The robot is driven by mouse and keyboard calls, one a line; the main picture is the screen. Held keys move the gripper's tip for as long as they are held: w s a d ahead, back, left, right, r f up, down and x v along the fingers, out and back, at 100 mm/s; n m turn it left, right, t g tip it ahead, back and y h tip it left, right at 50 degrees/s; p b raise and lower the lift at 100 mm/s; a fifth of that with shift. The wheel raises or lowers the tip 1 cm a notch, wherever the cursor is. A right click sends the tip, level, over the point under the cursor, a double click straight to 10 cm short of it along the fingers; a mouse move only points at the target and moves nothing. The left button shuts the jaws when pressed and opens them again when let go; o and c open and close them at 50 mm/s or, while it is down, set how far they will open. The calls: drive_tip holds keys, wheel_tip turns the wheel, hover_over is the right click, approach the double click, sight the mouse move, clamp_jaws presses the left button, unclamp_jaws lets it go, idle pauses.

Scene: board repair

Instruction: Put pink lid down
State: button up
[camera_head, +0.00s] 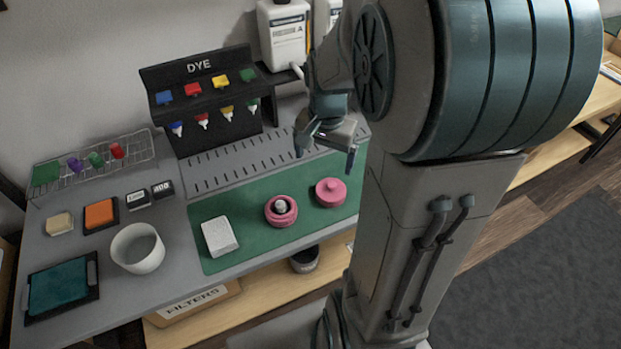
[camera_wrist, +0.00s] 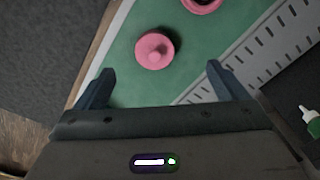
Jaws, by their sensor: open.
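The pink lid (camera_head: 330,191), a round disc with a small knob on top, lies on the green mat (camera_head: 262,246) near its right end. It also shows in the wrist view (camera_wrist: 154,49), beyond my fingertips. A pink round container (camera_head: 281,211) with a grey-white piece in its middle stands on the mat left of the lid; only its edge shows in the wrist view (camera_wrist: 203,3). My gripper (camera_head: 325,148) is open and empty, above the back of the mat and apart from the lid. In the wrist view its two fingers (camera_wrist: 155,84) are spread wide.
A white block (camera_head: 219,236) lies on the mat's left part. A white bowl (camera_head: 137,249) stands further left. The black DYE rack (camera_head: 205,100) and white bottles (camera_head: 285,35) stand at the back. A slotted grey strip (camera_head: 230,163) runs behind the mat.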

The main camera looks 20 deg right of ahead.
drive_tip(key=s+a+r+n+t, duration=0.2)
drive_tip(key=s+a+r+n, duration=0.3)
drive_tip(key=s+a+n, duration=0.4)
drive_tip(key=shift+s, duration=0.5)
drive_tip(key=p+v, duration=0.2)
drive_tip(key=v, duration=0.1)
drive_tip(key=shift+w+d+p, duration=0.1)
drive_tip(key=shift+w+p, duration=0.25)
drive_tip(key=shift+p, duration=0.05)
idle(0.3)
